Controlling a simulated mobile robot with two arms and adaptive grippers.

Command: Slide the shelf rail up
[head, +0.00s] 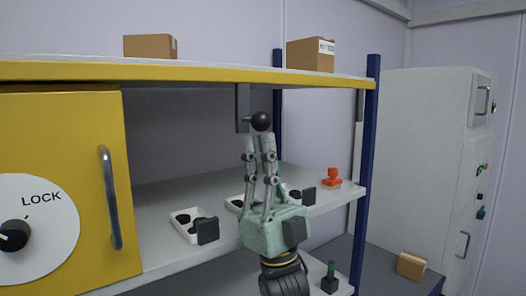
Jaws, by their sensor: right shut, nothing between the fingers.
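A short grey upright rail piece (242,108) hangs under the yellow-edged upper shelf (210,73). A round black knob (261,121) sticks out from it on a short stem. My right gripper (259,141) points upward, with its fingertips just below the knob. Its fingers are close together with nothing between them. I cannot tell whether the fingertips touch the knob. My left gripper is not in view.
The lower shelf (160,200) carries white trays (187,232) with black pieces and a red item (332,177). A yellow cabinet door (70,130) marked LOCK stands at left. A blue post (366,170) and a white cabinet (415,150) are at right.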

